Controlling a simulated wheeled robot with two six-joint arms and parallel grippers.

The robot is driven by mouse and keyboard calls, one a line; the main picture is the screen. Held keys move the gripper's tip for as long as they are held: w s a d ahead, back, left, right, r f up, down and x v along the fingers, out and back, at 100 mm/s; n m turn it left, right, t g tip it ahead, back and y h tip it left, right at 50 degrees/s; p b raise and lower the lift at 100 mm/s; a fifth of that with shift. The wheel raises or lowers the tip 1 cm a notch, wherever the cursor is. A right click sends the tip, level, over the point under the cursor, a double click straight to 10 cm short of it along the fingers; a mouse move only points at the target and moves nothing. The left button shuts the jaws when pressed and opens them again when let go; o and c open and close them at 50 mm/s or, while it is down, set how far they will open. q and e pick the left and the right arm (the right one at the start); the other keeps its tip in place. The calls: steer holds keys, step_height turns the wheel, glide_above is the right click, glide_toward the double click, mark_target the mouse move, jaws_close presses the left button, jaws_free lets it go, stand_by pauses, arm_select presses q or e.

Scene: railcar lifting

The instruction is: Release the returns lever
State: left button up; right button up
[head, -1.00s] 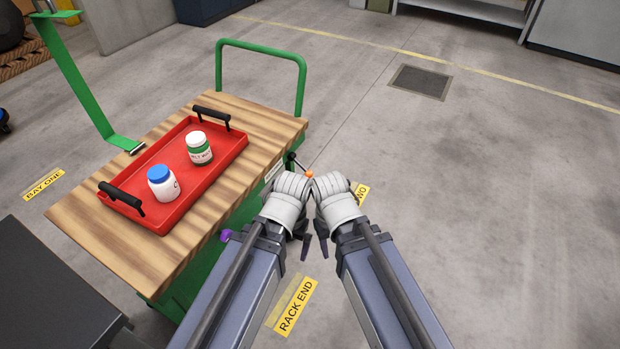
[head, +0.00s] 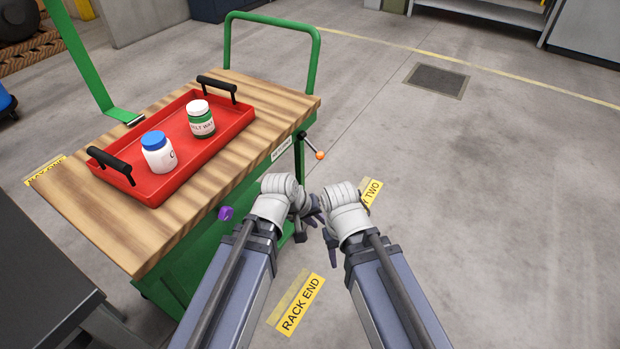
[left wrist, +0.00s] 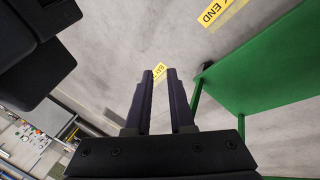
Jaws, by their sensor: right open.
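The lever (head: 311,146) is a short dark bar with an orange knob, on the right end of the wood-topped green cart (head: 95,228). It angles outward and down beside a small label plate (head: 281,149), whose text is too small to read surely. My left gripper (head: 309,222) is below the lever in the head view, apart from it. The left wrist view shows its two dark fingers (left wrist: 161,100) parallel with an empty gap between them. My right gripper (head: 329,240) is just right of and lower than the left, also clear of the lever, its fingertips partly hidden.
A red tray (head: 238,121) with a blue-capped jar (head: 158,153) and a green-and-white jar (head: 201,120) sits on the cart. A purple knob (head: 225,213) is on the cart's near side. A dark bench (head: 40,280) stands at lower left. Floor to the right is clear.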

arm_select(q)
steer(key=w+f+n+b, duration=0.1)
steer(key=w+f+n+t+h+b, duration=0.1)
steer(key=w, duration=0.1)
steer(key=w+d+f+n+t+b, duration=0.1)
steer(key=b, duration=0.1)
steer(key=shift+w+h, duration=0.15)
steer(key=shift+h, duration=0.15)
jaws_close()
steer(key=w+a+f+n+t+b, duration=0.1)
steer(key=w+a+n+t+b, duration=0.9)
steer(key=n+b, duration=0.5)
steer(key=shift+w+a+f+n+y, duration=0.3)
steer(key=shift+w+n+y, duration=0.1)
steer(key=shift+w+n, duration=0.55)
arm_select(e)
step_height(320, 180, down, 21)
arm_select(q)
steer(key=shift+w, duration=0.1)
